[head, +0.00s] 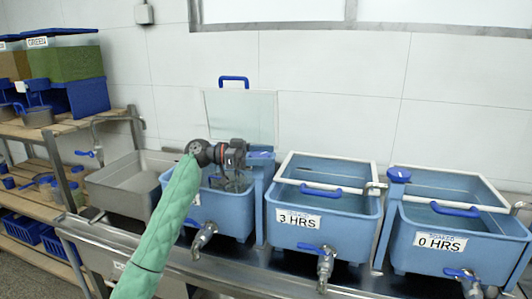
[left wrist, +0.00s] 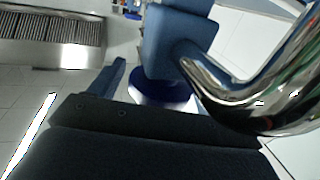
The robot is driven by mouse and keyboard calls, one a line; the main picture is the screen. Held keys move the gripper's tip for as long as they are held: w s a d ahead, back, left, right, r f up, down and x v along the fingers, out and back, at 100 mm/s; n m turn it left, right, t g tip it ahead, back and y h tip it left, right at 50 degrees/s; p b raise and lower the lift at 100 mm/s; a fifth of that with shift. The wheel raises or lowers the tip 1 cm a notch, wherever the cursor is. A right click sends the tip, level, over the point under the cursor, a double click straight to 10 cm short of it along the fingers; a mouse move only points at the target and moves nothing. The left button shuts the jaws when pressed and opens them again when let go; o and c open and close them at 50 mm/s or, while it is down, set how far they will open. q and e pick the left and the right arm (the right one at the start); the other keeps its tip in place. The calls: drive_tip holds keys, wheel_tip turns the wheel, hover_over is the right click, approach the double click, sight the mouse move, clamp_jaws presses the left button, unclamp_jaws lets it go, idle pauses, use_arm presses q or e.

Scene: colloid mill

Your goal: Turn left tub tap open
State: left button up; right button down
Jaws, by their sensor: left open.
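The left tub (head: 226,218) is a blue basin on the metal bench, with its clear lid (head: 240,118) raised against the wall. A blue post with a blue tap handle (head: 261,155) stands at its back right corner. A chrome tap (head: 204,236) is on its front. My left gripper (head: 240,182) is open above the tub, close to the blue post. In the left wrist view a curved chrome pipe (left wrist: 265,85) and a blue block (left wrist: 180,38) are very close to the dark gripper parts. I cannot tell whether they touch. My right gripper is not in view.
The 3 HRS tub (head: 325,210) and the 0 HRS tub (head: 455,235) stand to the right, with front taps and lids down. A metal sink (head: 125,185) is to the left. Wooden shelves with boxes stand at the far left. The wall is close behind.

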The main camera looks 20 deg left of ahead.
use_arm(q)
drive_tip(key=shift+w+d, duration=0.15)
drive_tip(key=shift+d, duration=0.2)
drive_tip(key=shift+c, duration=0.5)
